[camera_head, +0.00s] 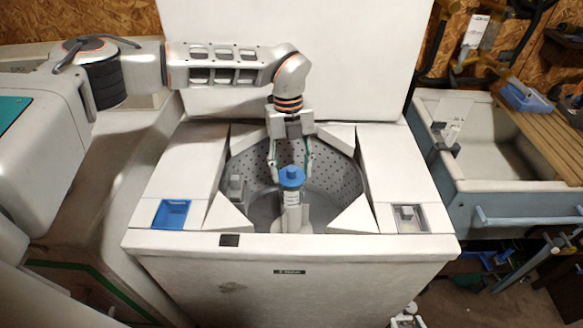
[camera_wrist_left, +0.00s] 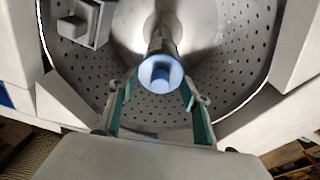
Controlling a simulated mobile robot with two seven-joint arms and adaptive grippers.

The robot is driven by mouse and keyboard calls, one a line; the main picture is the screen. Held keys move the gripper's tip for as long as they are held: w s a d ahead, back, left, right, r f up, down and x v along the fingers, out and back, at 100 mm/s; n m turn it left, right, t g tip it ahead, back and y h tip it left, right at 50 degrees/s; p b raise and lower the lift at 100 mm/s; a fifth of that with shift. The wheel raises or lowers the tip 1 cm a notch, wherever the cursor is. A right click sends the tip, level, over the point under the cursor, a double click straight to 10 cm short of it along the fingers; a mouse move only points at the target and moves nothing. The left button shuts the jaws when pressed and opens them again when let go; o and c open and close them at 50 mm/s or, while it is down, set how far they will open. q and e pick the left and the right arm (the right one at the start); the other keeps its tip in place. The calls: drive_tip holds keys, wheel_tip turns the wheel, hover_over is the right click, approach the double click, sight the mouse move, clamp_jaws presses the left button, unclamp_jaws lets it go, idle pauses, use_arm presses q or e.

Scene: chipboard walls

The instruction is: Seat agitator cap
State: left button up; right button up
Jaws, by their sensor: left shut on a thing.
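The blue agitator cap (camera_head: 291,178) is at the top of the pale agitator post (camera_head: 292,214), in the middle of the washer tub. My left gripper (camera_head: 290,166) reaches down from above and is shut on the cap, one finger on each side. In the left wrist view the cap (camera_wrist_left: 160,72) shows between the green-padded fingertips (camera_wrist_left: 159,88), with the post behind it. I cannot tell whether the cap is fully down on the post. What seems to be my right gripper (camera_head: 405,318) is cut off at the bottom edge, and its jaws are unclear.
The perforated tub (camera_head: 340,180) surrounds the post inside the white washer (camera_head: 330,265); the raised lid (camera_head: 350,60) stands behind. A grey block (camera_head: 236,188) is at the tub's left rim. A blue tray (camera_head: 172,213) sits front left. A sink (camera_head: 490,150) is to the right.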

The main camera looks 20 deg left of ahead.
use_arm(q)
drive_tip(key=shift+f+b, duration=0.3)
drive_tip(key=shift+f, duration=0.55)
drive_tip(key=o, duration=1.1)
drive_tip(key=shift+c, duration=0.2)
drive_tip(key=shift+r, duration=0.1)
wheel_tip(320, 180, up, 12)
drive_tip(key=w, duration=0.1)
drive_tip(key=shift+w+a, duration=0.25)
drive_tip(key=shift+a, duration=0.2)
